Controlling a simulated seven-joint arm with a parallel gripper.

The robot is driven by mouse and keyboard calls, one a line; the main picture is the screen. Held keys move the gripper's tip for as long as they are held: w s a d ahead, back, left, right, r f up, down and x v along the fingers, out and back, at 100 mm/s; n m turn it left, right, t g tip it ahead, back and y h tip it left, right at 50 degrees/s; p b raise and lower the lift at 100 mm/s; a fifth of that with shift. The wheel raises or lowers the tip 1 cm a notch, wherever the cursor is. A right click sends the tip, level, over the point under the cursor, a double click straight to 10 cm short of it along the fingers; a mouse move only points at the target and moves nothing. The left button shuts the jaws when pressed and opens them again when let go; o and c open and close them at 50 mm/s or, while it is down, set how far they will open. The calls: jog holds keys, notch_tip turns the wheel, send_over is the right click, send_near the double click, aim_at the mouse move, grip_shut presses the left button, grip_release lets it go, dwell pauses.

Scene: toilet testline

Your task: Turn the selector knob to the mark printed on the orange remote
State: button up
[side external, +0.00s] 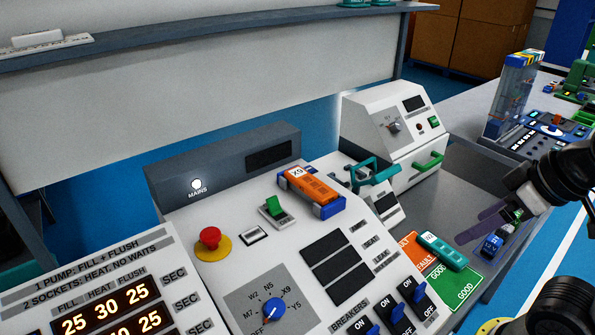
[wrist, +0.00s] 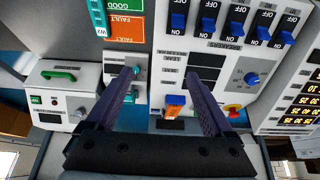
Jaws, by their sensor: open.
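The selector knob (side external: 272,307) is blue and sits on a grey dial plate marked OFF, M7, W2, N5, X9 and Y5. I cannot tell for sure which mark its pointer is at. The knob shows at the right in the wrist view (wrist: 252,78). The orange remote (side external: 312,187) lies in a blue holder on the console, with a white X9 label on top. It is between my fingers, farther off, in the wrist view (wrist: 174,108). My gripper (side external: 468,231) is open and empty, its purple fingers at the right of the side view, well away from the knob.
A red stop button (side external: 209,237) stands left of the remote. Blue breaker switches (side external: 400,309) line the front edge. A teal device (side external: 442,251) lies on the orange and green FAULT/GOOD plates. A white tester box (side external: 385,145) with a green handle stands behind.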

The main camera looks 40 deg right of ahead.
jog(key=shift+c, duration=1.2)
jog(key=w+a+r+n, duration=0.2)
jog(key=w+r+n, duration=0.2)
jog(key=n, duration=0.6)
jog(key=n+g+y, duration=0.2)
jog(key=n+g, duration=0.2)
jog(key=n, duration=1.3)
send_over(276, 305)
jog(key=s+d, duration=0.3)
jog(key=s+d+x, duration=0.1)
jog(key=x, duration=0.7)
jog(key=w+x, duration=0.1)
jog(key=x, duration=0.4)
jog(key=a+x, duration=0.1)
jog(key=x, duration=0.3)
jog(key=shift+w+f, duration=0.1)
jog(key=shift+w, duration=0.15)
